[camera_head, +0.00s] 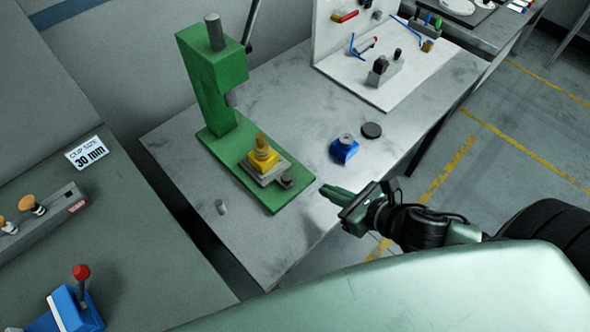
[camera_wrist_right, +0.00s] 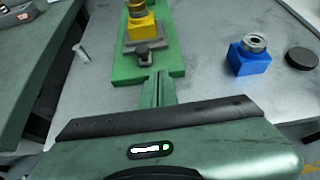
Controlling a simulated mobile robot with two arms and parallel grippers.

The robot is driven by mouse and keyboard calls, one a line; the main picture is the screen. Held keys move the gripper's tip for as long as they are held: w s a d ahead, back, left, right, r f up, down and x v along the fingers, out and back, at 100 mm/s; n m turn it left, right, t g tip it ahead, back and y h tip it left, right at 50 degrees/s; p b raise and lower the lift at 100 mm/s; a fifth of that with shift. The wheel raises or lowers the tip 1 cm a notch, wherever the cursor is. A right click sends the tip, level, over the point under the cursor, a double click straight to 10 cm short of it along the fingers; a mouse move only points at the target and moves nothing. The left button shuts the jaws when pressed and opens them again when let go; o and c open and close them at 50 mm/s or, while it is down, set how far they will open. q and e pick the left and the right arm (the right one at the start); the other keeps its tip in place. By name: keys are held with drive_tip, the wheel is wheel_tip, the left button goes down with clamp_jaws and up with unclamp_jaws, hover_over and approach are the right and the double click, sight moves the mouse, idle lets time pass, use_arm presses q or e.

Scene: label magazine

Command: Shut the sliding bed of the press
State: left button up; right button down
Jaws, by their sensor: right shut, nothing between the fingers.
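The green press (camera_head: 212,85) stands on the grey metal bench, its long green base pointing toward me. The sliding bed (camera_head: 268,173) is a grey plate on the front part of the base, out in front of the press column. It carries a yellow block (camera_head: 262,158) with a brass-coloured piece on top. A dark grey knob (camera_head: 286,180) sits at the bed's front end; the knob also shows in the right wrist view (camera_wrist_right: 143,55). My right gripper (camera_head: 325,191) is shut and empty, just in front of the base's near end, apart from the knob. My left gripper is not in view.
A blue block with a metal ring (camera_head: 344,149) and a dark disc (camera_head: 371,130) lie right of the press. A white board with tools (camera_head: 400,80) is at the back right.

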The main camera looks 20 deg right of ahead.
drive_tip(key=p, duration=0.2)
approach(285, 167)
drive_tip(key=f, duration=0.1)
drive_tip(key=w+f, duration=0.1)
drive_tip(key=shift+a+f, duration=0.2)
drive_tip(key=shift+f, duration=0.15)
drive_tip(key=w, duration=0.1)
drive_tip(key=w+a+p, duration=0.1)
drive_tip(key=w, duration=0.1)
drive_tip(key=shift+a, duration=0.1)
drive_tip(key=shift+w+a+f, duration=0.1)
drive_tip(key=shift+w+a, duration=0.05)
drive_tip(key=shift+w, duration=0.15)
drive_tip(key=w+a, duration=0.1)
drive_tip(key=w, duration=0.2)
drive_tip(key=w+a, duration=0.1)
drive_tip(key=w, duration=0.2)
drive_tip(key=w+a, duration=0.2)
drive_tip(key=w, duration=0.2)
drive_tip(key=shift+s, duration=0.1)
